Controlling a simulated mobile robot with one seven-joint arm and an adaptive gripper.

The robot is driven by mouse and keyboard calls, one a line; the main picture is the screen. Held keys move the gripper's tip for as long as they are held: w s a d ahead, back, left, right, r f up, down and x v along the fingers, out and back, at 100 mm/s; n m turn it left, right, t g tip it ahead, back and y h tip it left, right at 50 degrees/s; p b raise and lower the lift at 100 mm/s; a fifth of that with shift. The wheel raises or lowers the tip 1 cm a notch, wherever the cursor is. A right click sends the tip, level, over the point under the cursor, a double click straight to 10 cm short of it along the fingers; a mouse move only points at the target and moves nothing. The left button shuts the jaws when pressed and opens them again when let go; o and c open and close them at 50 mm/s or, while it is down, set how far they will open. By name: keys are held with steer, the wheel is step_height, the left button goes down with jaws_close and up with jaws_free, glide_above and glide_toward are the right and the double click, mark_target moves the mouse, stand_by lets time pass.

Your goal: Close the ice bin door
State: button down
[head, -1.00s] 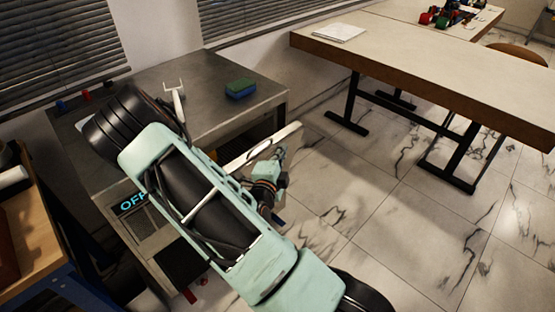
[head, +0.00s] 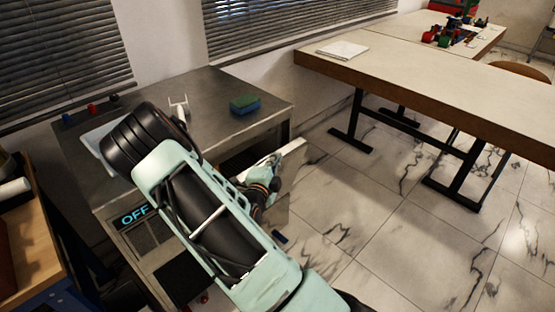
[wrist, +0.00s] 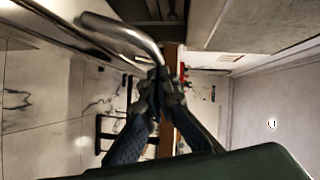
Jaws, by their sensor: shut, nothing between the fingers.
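The ice bin door stands open at the right side of the steel cabinet (head: 205,92). In the head view its pale top edge (head: 293,147) sticks out past my arm, which hides much of the door. My gripper (head: 274,178) is low beside the door, its fingertips hard to see there. In the wrist view my gripper (wrist: 160,78) is shut and empty. Its tips are at the end of a curved metal handle (wrist: 128,35) beside a grey panel (wrist: 45,42), likely the door. I cannot tell whether they touch.
On the cabinet top lie a green-and-blue sponge (head: 245,104) and a white scoop-like tool (head: 180,106). An OFF display (head: 134,215) is on its front. A long table (head: 430,82) stands to the right. Marble floor (head: 360,215) is clear between them. A wooden-topped bench (head: 30,240) is at left.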

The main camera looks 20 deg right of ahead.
steer(key=shift+n+g, duration=0.3)
steer(key=w+p, duration=0.1)
steer(key=w, duration=0.1)
steer(key=w+a+p, duration=0.1)
steer(key=w, duration=0.1)
steer(key=w+a+r+p, duration=0.1)
steer(key=w, duration=0.1)
steer(key=shift+w+a+r, duration=0.1)
steer(key=shift+w+a, duration=0.1)
steer(key=shift+s+r, duration=0.1)
